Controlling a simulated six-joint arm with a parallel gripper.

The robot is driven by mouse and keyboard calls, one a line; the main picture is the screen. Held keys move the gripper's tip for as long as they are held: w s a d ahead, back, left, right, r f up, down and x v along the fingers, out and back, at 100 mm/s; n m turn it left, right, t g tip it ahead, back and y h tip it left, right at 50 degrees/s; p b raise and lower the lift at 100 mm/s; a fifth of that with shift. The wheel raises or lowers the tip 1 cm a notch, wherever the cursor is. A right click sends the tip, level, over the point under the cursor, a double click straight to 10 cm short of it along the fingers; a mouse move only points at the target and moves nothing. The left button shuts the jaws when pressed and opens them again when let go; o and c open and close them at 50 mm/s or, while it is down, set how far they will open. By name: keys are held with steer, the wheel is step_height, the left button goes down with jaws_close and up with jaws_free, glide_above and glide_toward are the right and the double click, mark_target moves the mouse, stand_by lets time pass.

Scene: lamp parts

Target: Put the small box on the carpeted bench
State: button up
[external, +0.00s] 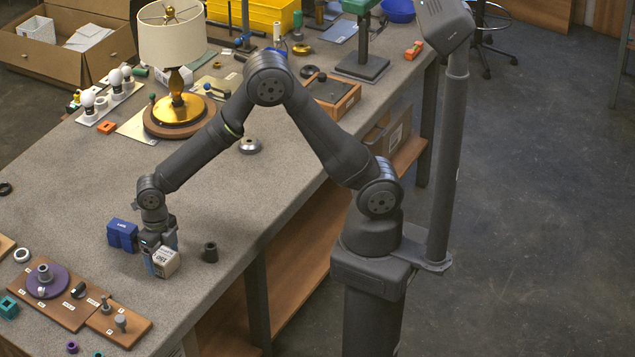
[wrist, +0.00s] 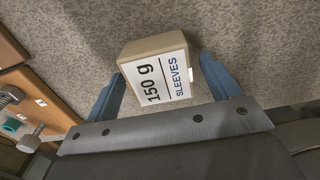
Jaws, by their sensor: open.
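The small box (external: 166,262) is tan with a white label, at my gripper at the near part of the bench. In the wrist view the small box (wrist: 155,75) reads "150 g SLEEVES" and sits between my two blue fingers. My gripper (external: 160,261) is open and points down, its fingers on either side of the box. In the wrist view a gap shows beside each finger of my gripper (wrist: 162,70). The carpeted bench (external: 225,200) has a grey speckled top. The box looks at or close to the bench top; its underside is hidden.
A blue block (external: 122,234) stands just left of my gripper, and a dark cylinder (external: 210,252) to the right. Brown boards (external: 70,299) with small parts lie at the near left. A lamp (external: 172,60) stands farther back. The bench middle is clear.

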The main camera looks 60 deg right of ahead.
mark_target(162, 255)
step_height(162, 255, up, 11)
stand_by(0.3)
steer(key=shift+f, duration=4.2)
